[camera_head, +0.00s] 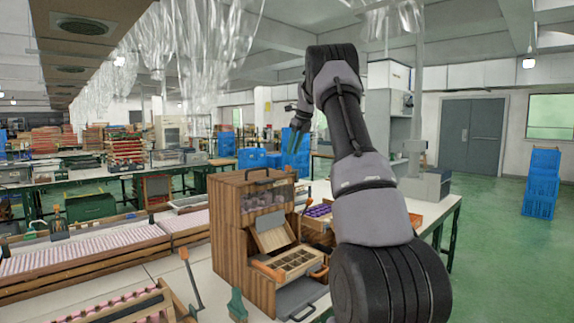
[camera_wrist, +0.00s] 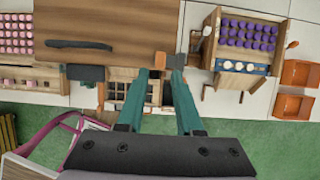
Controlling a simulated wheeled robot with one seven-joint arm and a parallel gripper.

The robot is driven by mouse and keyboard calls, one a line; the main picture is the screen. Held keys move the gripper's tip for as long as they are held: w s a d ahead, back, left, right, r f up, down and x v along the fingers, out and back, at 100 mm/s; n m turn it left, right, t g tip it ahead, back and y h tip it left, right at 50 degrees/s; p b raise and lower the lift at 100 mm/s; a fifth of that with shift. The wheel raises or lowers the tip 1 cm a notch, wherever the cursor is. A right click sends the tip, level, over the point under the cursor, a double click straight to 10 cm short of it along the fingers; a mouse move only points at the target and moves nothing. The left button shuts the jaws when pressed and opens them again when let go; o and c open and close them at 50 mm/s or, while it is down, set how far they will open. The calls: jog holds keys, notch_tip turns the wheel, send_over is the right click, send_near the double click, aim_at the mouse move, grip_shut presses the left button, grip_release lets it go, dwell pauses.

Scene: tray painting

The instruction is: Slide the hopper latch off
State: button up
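The wooden hopper cabinet (camera_head: 228,232) stands on the bench, with a clear window (camera_head: 266,199), a sloping chute flap (camera_head: 272,235) and a compartment tray (camera_head: 290,262) below. The wrist view looks down on its brown top (camera_wrist: 120,22) and black handle (camera_wrist: 80,45). A dark flat piece (camera_wrist: 85,73) sits at its front edge; I cannot tell which part is the latch. My gripper (camera_wrist: 161,75) is open, its two teal fingers apart, above the front edge near a small brown block (camera_wrist: 158,55). I see no thing held.
A box of purple pieces (camera_wrist: 247,35) stands right of the hopper, with orange bins (camera_wrist: 298,72) beyond. Pink-and-white racks (camera_head: 90,247) lie to the left. An orange-handled tool (camera_head: 190,275) and a teal brush (camera_head: 237,303) stand in front. Green floor (camera_head: 490,260) is free at right.

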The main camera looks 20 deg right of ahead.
aim_at(291, 169)
jog(key=x, duration=0.7)
jog(key=shift+d, duration=0.1)
grip_shut()
jog(key=shift+r, duration=0.1)
dwell(1.1)
